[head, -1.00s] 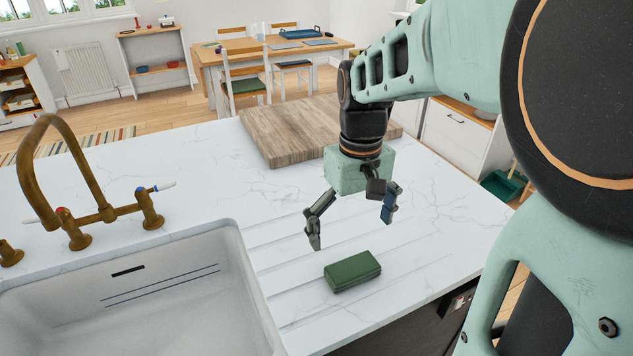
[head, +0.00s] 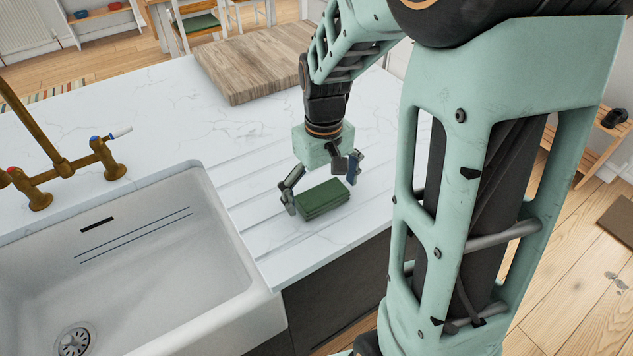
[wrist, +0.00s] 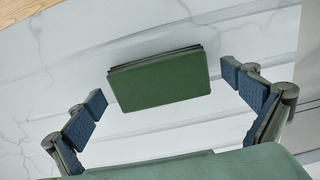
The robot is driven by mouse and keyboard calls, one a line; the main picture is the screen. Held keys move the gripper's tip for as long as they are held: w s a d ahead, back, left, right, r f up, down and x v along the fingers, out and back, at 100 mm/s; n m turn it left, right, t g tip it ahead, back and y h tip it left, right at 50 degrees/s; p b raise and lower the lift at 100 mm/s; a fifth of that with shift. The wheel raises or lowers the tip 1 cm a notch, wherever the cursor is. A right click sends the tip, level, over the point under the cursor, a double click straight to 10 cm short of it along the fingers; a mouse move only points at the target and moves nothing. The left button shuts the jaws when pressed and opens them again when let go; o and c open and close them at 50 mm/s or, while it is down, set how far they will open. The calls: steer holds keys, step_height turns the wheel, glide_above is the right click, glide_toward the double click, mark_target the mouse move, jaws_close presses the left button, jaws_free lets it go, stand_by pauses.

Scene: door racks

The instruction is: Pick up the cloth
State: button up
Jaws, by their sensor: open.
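The cloth (head: 322,198) is a folded dark green block lying flat on the white grooved counter, near its front edge. It also shows in the wrist view (wrist: 160,80), ahead of the fingers. My gripper (head: 322,188) is open just above the cloth, with one finger on each side of it. In the wrist view my gripper (wrist: 168,95) has its two blue-padded fingers spread wider than the cloth, with a gap on both sides. Whether the fingertips reach down to the counter cannot be told.
A white sink (head: 150,255) with a brass tap (head: 60,165) lies left of the cloth. A wooden board (head: 262,62) lies on the counter behind my gripper. The white counter (head: 190,130) around the cloth is clear.

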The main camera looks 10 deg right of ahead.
steer(key=c, duration=1.4)
steer(key=shift+o, duration=0.2)
steer(key=shift+r, duration=0.2)
